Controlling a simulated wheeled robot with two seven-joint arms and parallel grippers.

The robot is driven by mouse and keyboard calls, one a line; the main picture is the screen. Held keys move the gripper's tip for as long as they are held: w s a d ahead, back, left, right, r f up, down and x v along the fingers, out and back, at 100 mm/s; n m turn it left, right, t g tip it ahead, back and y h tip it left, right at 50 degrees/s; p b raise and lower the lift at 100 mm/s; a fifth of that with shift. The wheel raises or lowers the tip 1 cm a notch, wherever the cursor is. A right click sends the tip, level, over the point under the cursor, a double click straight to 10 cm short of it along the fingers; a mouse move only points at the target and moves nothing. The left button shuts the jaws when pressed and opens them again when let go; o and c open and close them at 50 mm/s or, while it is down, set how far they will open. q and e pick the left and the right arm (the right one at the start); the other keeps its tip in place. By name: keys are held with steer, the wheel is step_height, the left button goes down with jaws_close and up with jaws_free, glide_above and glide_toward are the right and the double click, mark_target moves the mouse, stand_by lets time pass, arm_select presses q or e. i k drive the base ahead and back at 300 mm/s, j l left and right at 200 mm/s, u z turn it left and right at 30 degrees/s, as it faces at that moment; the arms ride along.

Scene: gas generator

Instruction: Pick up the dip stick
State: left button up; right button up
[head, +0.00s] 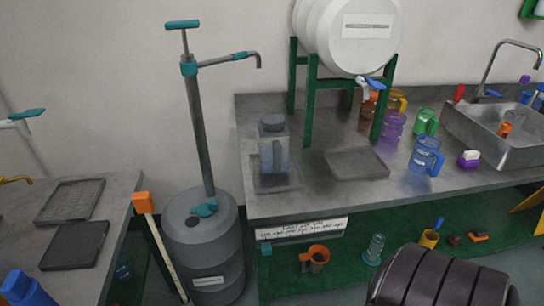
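A long thin stick with an orange block handle (142,202) stands at the left, between the left bench and the grey barrel. It looks like the dip stick. Its pale, ruler-like shaft (165,256) slants down to the right in front of the barrel, beside a dark green strip or leg. The grey barrel (203,255) has a tall hand pump with teal handles (196,110) on top. Neither gripper shows in the head view, and nothing is seen holding the stick.
The left bench (20,210) carries two dark trays. The right bench (300,200) holds a grey-lidded jug (273,148), coloured jugs, a white drum (350,35) on a green stand and a sink (495,130).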

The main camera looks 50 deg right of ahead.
mark_target(143, 202)
steer(key=i+l+z, duration=0.1)
steer(key=l+z, duration=0.25)
steer(key=i+l+z, duration=0.15)
steer(key=l+z, duration=0.25)
